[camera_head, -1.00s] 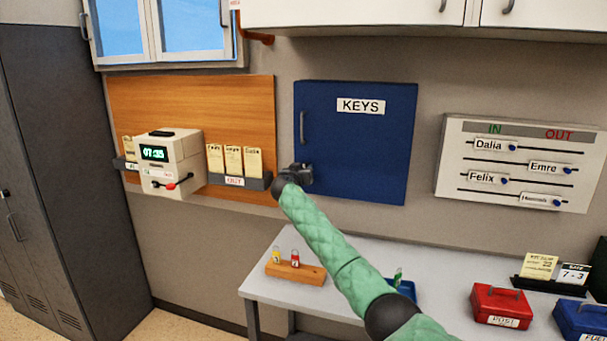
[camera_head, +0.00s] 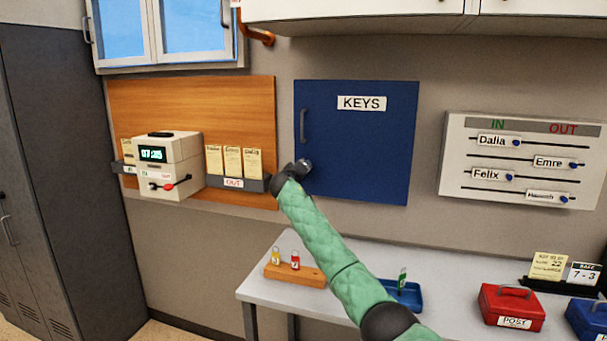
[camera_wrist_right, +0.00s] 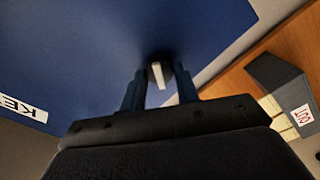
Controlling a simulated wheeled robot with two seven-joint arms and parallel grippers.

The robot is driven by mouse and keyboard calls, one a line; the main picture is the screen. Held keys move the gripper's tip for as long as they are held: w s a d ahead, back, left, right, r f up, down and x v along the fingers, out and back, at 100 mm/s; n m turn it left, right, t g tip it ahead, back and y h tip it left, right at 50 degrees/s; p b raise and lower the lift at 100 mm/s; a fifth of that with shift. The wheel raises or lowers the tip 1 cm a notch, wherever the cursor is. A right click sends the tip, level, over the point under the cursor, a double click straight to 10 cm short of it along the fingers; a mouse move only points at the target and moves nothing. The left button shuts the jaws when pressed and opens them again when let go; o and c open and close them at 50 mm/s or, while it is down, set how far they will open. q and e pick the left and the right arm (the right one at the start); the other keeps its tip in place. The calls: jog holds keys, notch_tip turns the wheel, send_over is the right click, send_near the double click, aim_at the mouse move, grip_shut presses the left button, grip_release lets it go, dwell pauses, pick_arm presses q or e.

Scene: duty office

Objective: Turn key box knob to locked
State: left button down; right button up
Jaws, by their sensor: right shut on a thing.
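The blue key box (camera_head: 355,150) hangs on the wall with a "KEYS" label and a grey handle on its left side. Its knob, seen in the right wrist view (camera_wrist_right: 157,73), has a dark round base and a pale bar grip. My right gripper (camera_head: 305,165) is at the lower left of the box door. In the wrist view its two fingers stand on either side of the knob, and it is shut on it. In the head view the gripper hides the knob, so its marking cannot be read. My left gripper is not in view.
A time clock (camera_head: 168,165) and an "OUT" card rack (camera_head: 232,183) are mounted close to the left. Below, a table (camera_head: 270,292) holds a wooden key stand (camera_head: 293,273), a blue tray (camera_head: 408,294) and a red box (camera_head: 512,307). An IN/OUT board (camera_head: 520,160) hangs to the right.

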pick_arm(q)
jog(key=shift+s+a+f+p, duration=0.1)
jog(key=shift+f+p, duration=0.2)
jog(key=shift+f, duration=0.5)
pick_arm(e)
jog(key=n, duration=0.7)
jog(key=shift+f+n, duration=0.15)
jog(key=shift+n, duration=0.25)
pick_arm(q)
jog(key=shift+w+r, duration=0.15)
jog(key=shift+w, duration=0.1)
